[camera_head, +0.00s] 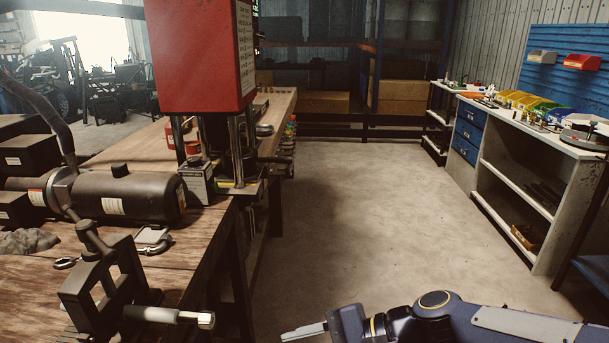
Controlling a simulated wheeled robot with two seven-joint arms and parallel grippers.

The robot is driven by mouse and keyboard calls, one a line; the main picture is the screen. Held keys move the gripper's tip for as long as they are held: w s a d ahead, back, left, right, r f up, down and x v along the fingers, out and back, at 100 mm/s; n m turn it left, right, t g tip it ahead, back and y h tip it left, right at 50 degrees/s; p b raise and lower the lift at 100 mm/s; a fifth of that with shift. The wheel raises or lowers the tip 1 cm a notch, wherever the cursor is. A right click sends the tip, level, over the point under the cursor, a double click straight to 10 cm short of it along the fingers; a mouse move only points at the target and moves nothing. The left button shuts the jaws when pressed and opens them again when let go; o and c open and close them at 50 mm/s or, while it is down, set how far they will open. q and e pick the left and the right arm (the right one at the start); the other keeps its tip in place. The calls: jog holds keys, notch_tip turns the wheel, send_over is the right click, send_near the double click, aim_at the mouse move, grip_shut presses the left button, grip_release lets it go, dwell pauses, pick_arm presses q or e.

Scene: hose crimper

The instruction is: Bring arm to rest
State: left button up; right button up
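My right arm comes in from the bottom right corner, over the open floor. Its gripper (304,331) points left at the bottom edge, to the right of the wooden workbench (210,262) and apart from it. The fingers are partly cut off by the frame edge, so I cannot tell whether they are open or shut. No object shows in them. My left arm and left gripper are out of view. The red hose crimper (205,60) stands upright on the bench.
A dark vise (105,285) sits at the bench's near edge, its handle sticking out right. A black motor-like cylinder (128,194) lies behind it. A white shelf unit (515,190) with bins stands at the right. The concrete floor (350,210) between is clear.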

jog(key=s+d+n+t+h+p, duration=0.2)
jog(key=s+d+n+h, duration=0.2)
jog(key=d, duration=0.6)
jog(key=s+d+n+t+h+p, duration=0.2)
jog(key=s+d+h, duration=0.3)
jog(key=d, duration=0.6)
jog(key=shift+s+n+t, duration=0.5)
jog(key=shift+n, duration=0.4)
